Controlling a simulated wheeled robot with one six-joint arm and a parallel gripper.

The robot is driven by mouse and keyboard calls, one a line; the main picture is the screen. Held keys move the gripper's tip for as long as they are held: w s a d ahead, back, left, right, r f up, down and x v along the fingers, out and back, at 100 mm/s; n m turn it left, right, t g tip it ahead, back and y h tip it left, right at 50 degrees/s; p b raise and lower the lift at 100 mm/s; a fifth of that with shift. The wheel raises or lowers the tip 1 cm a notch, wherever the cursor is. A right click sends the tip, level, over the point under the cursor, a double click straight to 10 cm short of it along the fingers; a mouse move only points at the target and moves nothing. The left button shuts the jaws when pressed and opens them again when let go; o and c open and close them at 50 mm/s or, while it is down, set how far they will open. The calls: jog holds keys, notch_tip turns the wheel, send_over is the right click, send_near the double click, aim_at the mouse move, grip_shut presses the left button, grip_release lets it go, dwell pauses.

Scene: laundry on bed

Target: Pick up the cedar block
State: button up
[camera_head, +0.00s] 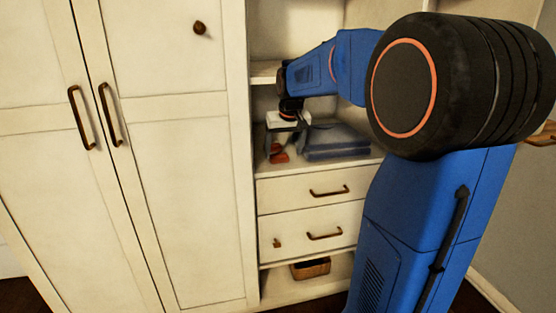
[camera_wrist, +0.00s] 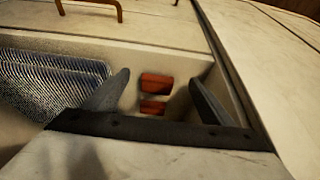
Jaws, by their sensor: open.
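A red-brown cedar block (camera_head: 279,157) lies on the shelf above the drawers in the head view. In the wrist view the cedar block (camera_wrist: 156,82) shows as two red-brown patches, one above the other; I cannot tell whether they are one piece or two. My gripper (camera_wrist: 160,77) is open, its two dark fingers appearing on either side of the patches in the wrist view. In the head view my gripper (camera_head: 284,142) hangs over the shelf, close to the block. I see no contact between the fingers and the block.
Folded dark blue cloth (camera_head: 335,141) lies right of the block; its striped surface (camera_wrist: 55,78) is near the left finger. A cabinet wall stands close on the other side. Drawers (camera_head: 307,194) and a basket (camera_head: 310,268) are below.

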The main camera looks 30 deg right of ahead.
aim_at(280, 158)
jog(key=shift+w+d, duration=0.25)
jog(key=shift+w, duration=0.45)
jog(key=shift+w+d, duration=0.2)
jog(key=shift+w, duration=0.45)
jog(key=shift+x, duration=2.5)
jog(key=shift+c, duration=0.7)
jog(key=c, duration=1)
